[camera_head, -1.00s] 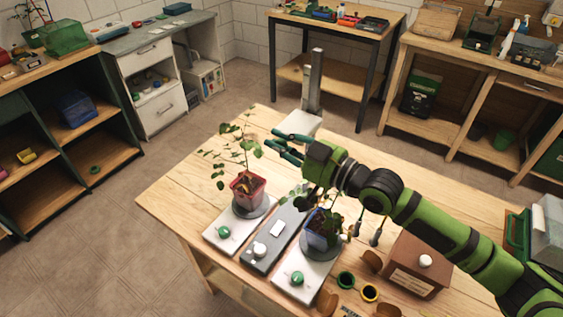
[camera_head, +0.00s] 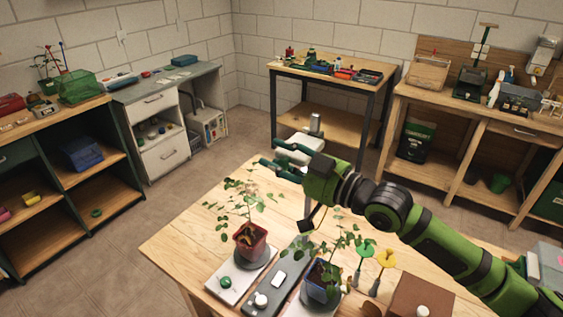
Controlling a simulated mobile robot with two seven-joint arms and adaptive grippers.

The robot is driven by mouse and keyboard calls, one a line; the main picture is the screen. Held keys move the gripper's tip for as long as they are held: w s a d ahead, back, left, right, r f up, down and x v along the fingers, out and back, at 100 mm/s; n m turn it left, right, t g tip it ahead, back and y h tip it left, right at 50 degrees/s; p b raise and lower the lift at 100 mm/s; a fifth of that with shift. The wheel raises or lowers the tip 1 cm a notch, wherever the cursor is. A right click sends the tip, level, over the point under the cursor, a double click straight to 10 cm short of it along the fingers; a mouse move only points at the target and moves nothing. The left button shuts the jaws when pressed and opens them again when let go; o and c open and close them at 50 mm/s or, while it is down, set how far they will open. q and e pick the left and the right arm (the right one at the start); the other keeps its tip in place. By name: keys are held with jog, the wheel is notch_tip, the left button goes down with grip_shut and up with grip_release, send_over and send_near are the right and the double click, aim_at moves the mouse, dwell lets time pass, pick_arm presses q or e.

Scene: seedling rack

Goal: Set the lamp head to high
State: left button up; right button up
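The lamp head (camera_head: 294,141) is a pale, flat piece on a grey upright post (camera_head: 316,124). A short length of post shows above it, and a lower stretch shows below my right gripper. My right gripper (camera_head: 270,154) has teal fingers pointing left. They are spread apart with a gap between them, and nothing is visible in the gap. The upper finger is right at the lamp head's near underside and overlaps it in view; I cannot tell whether they touch. The arm hides part of the post. My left gripper is not in view.
On the wooden table (camera_head: 180,240) stand a red-potted seedling (camera_head: 251,243) and a blue-potted seedling (camera_head: 322,284) on pale bases, with a grey control strip (camera_head: 276,286) between them. Yellow and green tags and a brown box (camera_head: 420,298) are at the right.

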jog(key=shift+f, duration=0.1)
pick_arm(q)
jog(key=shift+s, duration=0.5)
pick_arm(e)
jog(key=shift+w+d+f, duration=0.1)
jog(key=shift+s+d+f, duration=0.15)
jog(key=shift+s+d, duration=0.15)
jog(key=shift+d, duration=0.15)
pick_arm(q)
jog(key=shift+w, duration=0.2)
pick_arm(e)
jog(key=v, duration=1.1)
jog(key=shift+r, duration=0.3)
jog(key=shift+s+a+f, duration=0.1)
